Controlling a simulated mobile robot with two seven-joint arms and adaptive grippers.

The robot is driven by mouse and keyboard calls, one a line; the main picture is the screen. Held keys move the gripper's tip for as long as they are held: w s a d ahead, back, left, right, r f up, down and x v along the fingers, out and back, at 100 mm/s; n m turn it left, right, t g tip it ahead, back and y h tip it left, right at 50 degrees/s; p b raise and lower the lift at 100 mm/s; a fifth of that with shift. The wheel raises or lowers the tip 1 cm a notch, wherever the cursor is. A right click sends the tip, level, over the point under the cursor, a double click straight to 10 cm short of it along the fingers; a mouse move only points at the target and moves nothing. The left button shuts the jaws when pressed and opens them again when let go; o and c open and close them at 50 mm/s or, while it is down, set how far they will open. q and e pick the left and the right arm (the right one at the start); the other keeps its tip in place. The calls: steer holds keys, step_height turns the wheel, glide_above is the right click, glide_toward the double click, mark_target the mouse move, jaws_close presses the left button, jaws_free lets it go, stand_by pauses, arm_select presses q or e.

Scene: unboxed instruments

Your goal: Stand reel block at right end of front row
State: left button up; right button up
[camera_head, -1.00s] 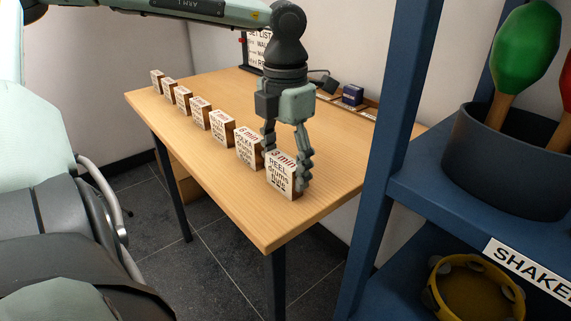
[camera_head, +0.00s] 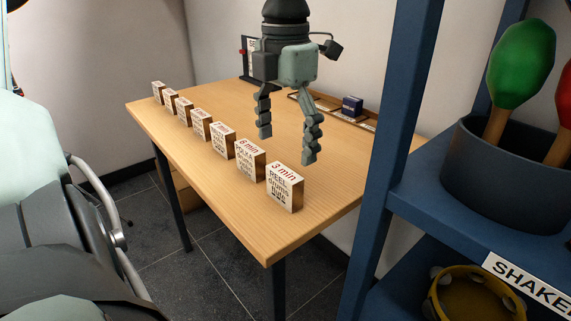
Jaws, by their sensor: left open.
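The reel block (camera_head: 284,188) stands upright on the wooden table (camera_head: 235,210), at the near right end of the front row. Its face reads "3 min REEL" with smaller lines below. The polka block (camera_head: 250,160) stands beside it with a small gap, and several more lettered blocks (camera_head: 201,124) run in a line to the far left. My left gripper (camera_head: 290,148) is open and empty, above and behind the reel block, with its fingers apart and clear of it. My right gripper does not show.
A dark blue box (camera_head: 352,105) and a shallow tray (camera_head: 326,104) lie at the table's back edge. A blue shelf (camera_head: 400,200) on the right holds a pot (camera_head: 520,170) of maracas and a tambourine (camera_head: 475,295). The table's middle is clear.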

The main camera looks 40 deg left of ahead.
mark_target(285, 171)
arm_select(q)
steer(key=shift+r, duration=2.25)
